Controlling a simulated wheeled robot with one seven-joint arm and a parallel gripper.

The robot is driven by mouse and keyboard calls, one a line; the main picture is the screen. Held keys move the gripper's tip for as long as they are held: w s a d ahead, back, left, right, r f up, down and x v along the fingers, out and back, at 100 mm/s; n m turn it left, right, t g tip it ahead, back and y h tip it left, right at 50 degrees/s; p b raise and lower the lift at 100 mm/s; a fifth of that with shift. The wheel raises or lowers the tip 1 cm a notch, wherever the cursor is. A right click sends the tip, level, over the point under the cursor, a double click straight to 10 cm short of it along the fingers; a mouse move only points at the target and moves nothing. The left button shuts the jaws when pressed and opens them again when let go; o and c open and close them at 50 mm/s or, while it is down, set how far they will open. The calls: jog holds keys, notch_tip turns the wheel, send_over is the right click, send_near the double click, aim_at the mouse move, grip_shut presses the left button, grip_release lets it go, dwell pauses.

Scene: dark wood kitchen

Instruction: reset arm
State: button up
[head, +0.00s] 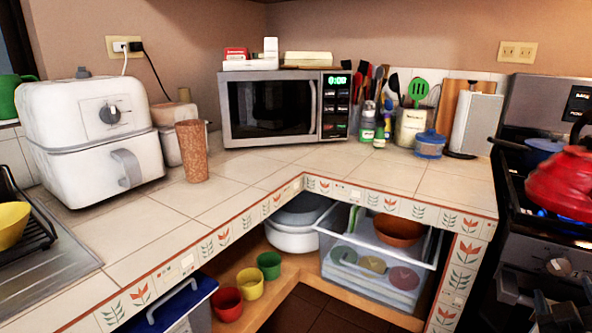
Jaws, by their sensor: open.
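No held object shows.
The tiled L-shaped counter (240,185) carries an air fryer (75,110), a brown cup (192,152), a microwave (270,108) and a utensil crock (408,127). A red kettle (562,185) stands on the stove at right. Open shelves below hold bowls and a clear bin (370,290).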

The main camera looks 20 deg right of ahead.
jog(key=s+a+f+n+t+y+p, duration=0.15)
jog(key=s+a+y, duration=0.25)
jog(key=a, duration=0.8)
jog(key=s+a+f+n+t+y+p, duration=0.15)
jog(key=s+a+y, duration=0.3)
jog(key=a, duration=0.75)
jog(key=s+a+r+m+y+p, duration=0.1)
jog(key=s+a+r+y, duration=0.1)
jog(key=s+a+r, duration=0.2)
jog(key=s+a+r+m+y+p, duration=0.1)
jog(key=s+a+r+y, duration=0.2)
jog(key=s+a, duration=0.5)
jog(key=v, duration=0.3)
jog(key=shift+s+a+r, duration=0.3)
jog(key=shift+a+r, duration=0.05)
